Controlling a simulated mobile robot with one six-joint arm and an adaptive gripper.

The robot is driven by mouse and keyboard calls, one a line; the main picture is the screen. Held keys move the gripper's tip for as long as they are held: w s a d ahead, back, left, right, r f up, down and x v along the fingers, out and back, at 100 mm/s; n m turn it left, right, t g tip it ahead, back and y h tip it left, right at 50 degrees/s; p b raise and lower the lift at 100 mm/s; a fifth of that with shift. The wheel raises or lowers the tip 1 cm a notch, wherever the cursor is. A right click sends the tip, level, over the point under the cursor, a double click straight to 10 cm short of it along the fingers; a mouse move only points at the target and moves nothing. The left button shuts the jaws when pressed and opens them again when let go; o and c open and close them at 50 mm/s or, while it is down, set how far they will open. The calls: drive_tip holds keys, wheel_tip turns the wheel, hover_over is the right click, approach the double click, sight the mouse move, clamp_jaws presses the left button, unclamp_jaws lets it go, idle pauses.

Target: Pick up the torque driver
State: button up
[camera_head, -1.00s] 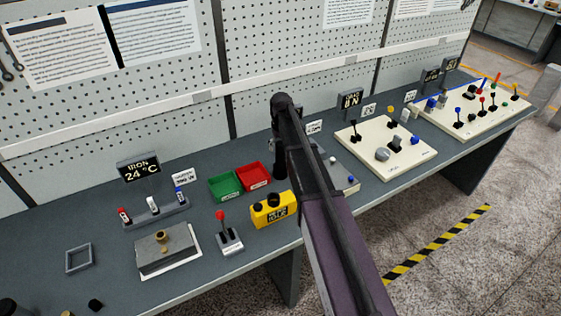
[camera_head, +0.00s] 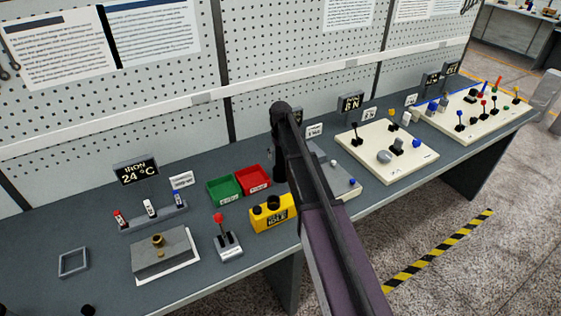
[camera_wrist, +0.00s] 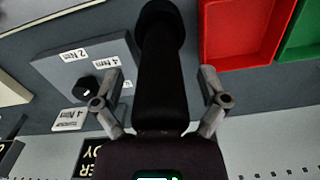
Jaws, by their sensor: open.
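My gripper (camera_wrist: 161,72) is open, with one finger on each side of this cylinder and visible gaps between. In the head view my arm covers much of this spot. A dark upright shape (camera_head: 279,160) shows beside it, but I cannot tell whether it is the driver or my wrist.
A red bin (camera_head: 252,180) and a green bin (camera_head: 224,190) stand left of the dark shape. A grey panel (camera_wrist: 115,50) with torque labels and a knob lies on the other side. A yellow box (camera_head: 273,214) is in front. The perforated wall (camera_head: 160,80) rises behind the bench.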

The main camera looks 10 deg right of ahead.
clamp_jaws()
drive_tip(key=shift+r, duration=0.15)
wheel_tip(320, 180, up, 10)
drive_tip(key=p, duration=1)
drive_tip(key=shift+f, duration=0.3)
idle(0.7)
drive_tip(key=shift+s, duration=0.1)
idle(0.3)
